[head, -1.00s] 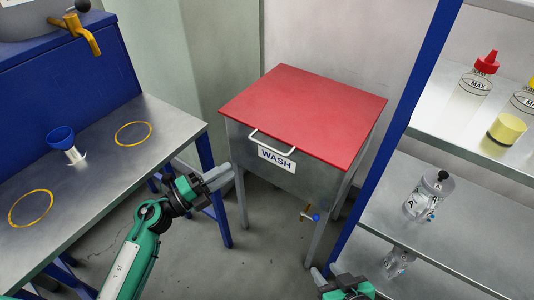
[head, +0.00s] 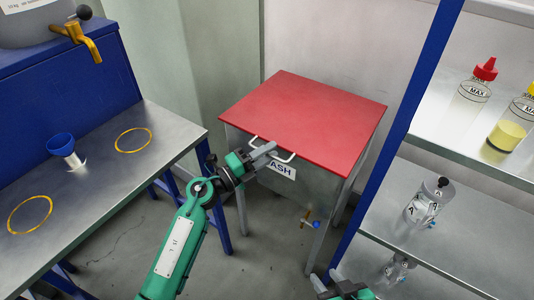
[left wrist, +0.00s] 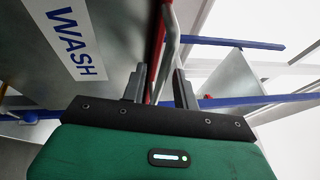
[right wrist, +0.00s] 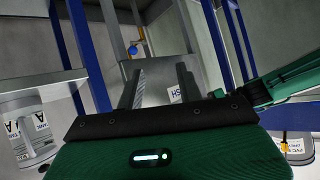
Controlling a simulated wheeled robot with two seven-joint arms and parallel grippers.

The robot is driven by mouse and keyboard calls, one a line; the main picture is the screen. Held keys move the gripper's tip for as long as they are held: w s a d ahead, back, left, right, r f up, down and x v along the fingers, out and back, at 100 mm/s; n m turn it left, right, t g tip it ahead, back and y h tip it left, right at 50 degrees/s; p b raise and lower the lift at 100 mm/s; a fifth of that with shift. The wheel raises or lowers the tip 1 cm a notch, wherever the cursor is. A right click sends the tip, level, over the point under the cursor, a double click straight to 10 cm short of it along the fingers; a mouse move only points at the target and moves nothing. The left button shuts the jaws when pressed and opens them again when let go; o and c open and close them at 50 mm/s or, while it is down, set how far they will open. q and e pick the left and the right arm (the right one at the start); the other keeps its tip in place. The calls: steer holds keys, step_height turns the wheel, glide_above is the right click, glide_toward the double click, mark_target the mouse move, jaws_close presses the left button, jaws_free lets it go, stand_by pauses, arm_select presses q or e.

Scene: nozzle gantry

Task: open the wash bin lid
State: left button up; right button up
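The wash bin's red lid (head: 305,112) lies flat and closed on the grey metal bin (head: 310,185). A pale bar handle (head: 287,157) sits at the lid's front edge above the WASH label (head: 280,170), partly hidden by my gripper. My left gripper (head: 268,152) is at the handle. In the left wrist view, its fingers (left wrist: 160,88) are apart, with the handle (left wrist: 171,40) running between or just beyond them; I cannot tell whether they touch it. My right gripper (head: 328,284) is low at the bottom edge; its fingers (right wrist: 160,85) are apart and empty.
A steel bench (head: 105,185) with a blue funnel (head: 62,145) and yellow rings stands left. A shelf rack (head: 440,250) with bottles stands right, its blue post (head: 395,130) close to the bin. A small tap (head: 308,222) sticks out below the bin.

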arm_select(q)
jaws_close()
